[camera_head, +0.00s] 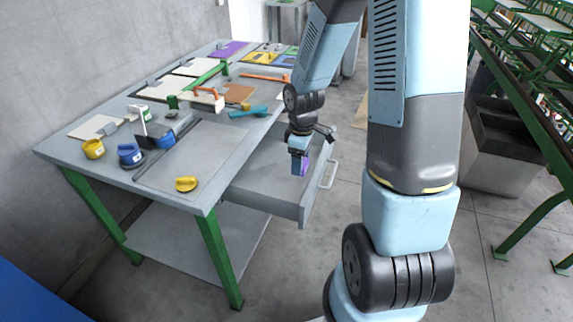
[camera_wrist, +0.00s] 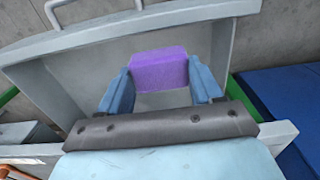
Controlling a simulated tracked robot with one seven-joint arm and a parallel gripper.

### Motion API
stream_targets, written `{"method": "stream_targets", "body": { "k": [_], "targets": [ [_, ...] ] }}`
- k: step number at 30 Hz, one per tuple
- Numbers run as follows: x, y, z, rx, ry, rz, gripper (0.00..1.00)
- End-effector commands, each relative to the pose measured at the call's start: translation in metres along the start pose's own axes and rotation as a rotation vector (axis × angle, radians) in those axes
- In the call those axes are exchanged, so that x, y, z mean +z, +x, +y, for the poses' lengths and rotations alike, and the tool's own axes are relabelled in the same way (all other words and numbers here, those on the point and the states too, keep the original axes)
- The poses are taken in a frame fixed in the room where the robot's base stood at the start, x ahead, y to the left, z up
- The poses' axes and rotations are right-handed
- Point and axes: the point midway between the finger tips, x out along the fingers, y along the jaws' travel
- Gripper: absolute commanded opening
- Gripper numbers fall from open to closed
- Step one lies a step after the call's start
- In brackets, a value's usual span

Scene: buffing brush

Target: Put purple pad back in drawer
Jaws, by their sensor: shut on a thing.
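The purple pad (camera_wrist: 160,68) is a small block between the two blue fingers of my gripper (camera_wrist: 162,92) in the wrist view. My gripper is shut on it. In the head view my gripper (camera_head: 299,160) points down over the open grey drawer (camera_head: 262,188), and the pad (camera_head: 304,166) shows beside the fingers. The drawer juts out from under the tabletop, its handle (camera_head: 329,175) on the outer front. In the wrist view the drawer's grey inner walls (camera_wrist: 75,72) surround the pad. I cannot tell whether the pad touches the drawer floor.
The workbench (camera_head: 195,155) holds yellow and blue round pads, including a yellow one (camera_head: 187,184), a blue one (camera_head: 130,154), a teal brush (camera_head: 248,112) and an orange-handled tool (camera_head: 265,78). The drawer's visible floor looks empty. A dark bin (camera_head: 500,150) stands at the right.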

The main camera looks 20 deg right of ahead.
Motion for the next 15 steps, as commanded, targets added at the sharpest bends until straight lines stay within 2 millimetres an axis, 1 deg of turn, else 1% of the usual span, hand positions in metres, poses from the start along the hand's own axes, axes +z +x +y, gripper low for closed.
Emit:
{"method": "stream_targets", "body": {
  "k": [1,9,15],
  "targets": [
    [-0.003,0.005,0.008,-0.001,0.003,-0.001,0.26],
    [-0.024,0.027,0.052,-0.001,0.01,-0.001,0.26],
    [-0.034,0.054,0.071,-0.002,0.01,-0.001,0.26]
  ]
}}
